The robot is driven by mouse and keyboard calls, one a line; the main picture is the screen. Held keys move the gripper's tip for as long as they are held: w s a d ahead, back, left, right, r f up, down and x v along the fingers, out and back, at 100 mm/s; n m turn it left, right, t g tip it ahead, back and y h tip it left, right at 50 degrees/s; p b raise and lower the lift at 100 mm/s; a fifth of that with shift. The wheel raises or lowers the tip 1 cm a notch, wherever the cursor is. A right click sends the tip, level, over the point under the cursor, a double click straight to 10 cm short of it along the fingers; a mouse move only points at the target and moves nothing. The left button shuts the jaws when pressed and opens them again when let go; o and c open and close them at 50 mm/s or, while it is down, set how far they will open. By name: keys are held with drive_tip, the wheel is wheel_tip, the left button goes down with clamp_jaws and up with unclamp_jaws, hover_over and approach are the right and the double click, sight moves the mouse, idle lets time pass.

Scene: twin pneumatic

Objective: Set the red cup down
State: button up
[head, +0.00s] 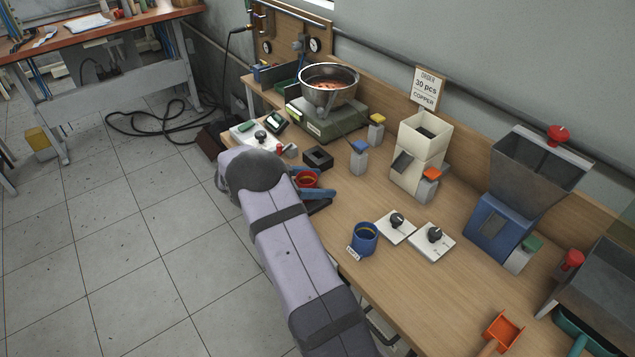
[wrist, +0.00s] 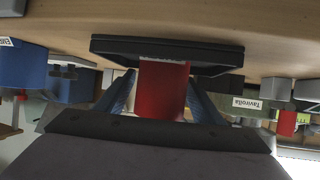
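The red cup (head: 306,181) is at the end of my arm over the left part of the bench, with its open top showing in the head view. In the wrist view, the red cup (wrist: 162,92) stands between the two blue fingers of my gripper (wrist: 162,98), which press on its sides. In the head view, my gripper (head: 311,182) shows its blue fingers around the cup. A flat black pad (head: 318,207) lies by the cup; the pad (wrist: 205,54) is close to the cup's end in the wrist view. I cannot tell whether cup and pad touch.
A blue cup (head: 364,239) stands near the front edge, beside two white plates with black knobs (head: 396,226). A black square holder (head: 318,158) and a scale with a steel bowl (head: 329,88) are behind. A cream dispenser (head: 421,150) and blue-based hopper (head: 500,228) stand right.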

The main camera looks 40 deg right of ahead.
drive_tip(key=shift+r, duration=0.1)
drive_tip(key=b+v, duration=0.2)
drive_tip(key=v, duration=1)
drive_tip(key=shift+b, duration=0.35)
